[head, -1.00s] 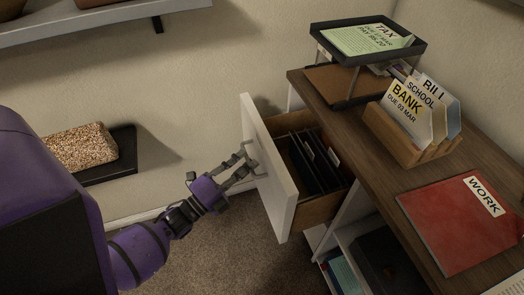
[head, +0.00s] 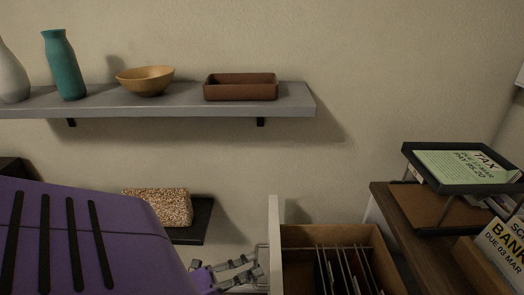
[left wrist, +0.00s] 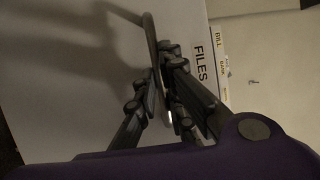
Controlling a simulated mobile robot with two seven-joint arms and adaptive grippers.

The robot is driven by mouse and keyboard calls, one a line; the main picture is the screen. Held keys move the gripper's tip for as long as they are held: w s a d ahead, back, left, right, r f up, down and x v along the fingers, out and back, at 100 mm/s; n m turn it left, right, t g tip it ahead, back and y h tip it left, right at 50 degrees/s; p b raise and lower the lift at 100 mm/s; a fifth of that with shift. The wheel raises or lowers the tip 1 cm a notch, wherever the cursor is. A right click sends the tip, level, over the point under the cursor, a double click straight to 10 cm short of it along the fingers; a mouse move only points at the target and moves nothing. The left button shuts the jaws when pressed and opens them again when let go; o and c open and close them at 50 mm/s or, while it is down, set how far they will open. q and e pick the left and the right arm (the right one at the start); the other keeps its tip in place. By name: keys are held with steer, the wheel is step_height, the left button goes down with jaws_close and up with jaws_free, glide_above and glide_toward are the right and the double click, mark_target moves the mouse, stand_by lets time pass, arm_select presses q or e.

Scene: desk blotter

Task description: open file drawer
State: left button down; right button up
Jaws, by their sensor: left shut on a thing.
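The file drawer (head: 275,240) is pulled out from the desk, with its white front facing left and its wooden box open at the top. Dark hanging files (head: 345,272) stand inside it. My left gripper (head: 262,268) is at the drawer front, low in the head view. In the left wrist view its fingers (left wrist: 163,75) are shut around the curved metal handle (left wrist: 152,45). A "FILES" label (left wrist: 199,64) shows on the drawer front beside the handle. My right gripper is not in view.
The desk top (head: 385,205) is at the right, with a two-level paper tray (head: 408,158) and a card holder on it. A grey wall shelf (head: 180,110) holds vases, a bowl and a brown tray. A lower dark shelf (head: 205,220) holds a speckled block (head: 157,206).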

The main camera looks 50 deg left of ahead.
arm_select(q)
steer(key=shift+s+a+f, duration=0.1)
steer(key=shift+s+a, duration=0.05)
steer(key=shift+s, duration=0.2)
steer(key=c, duration=1.8)
jaws_free()
steer(key=shift+c, duration=0.2)
steer(key=v, duration=1.2)
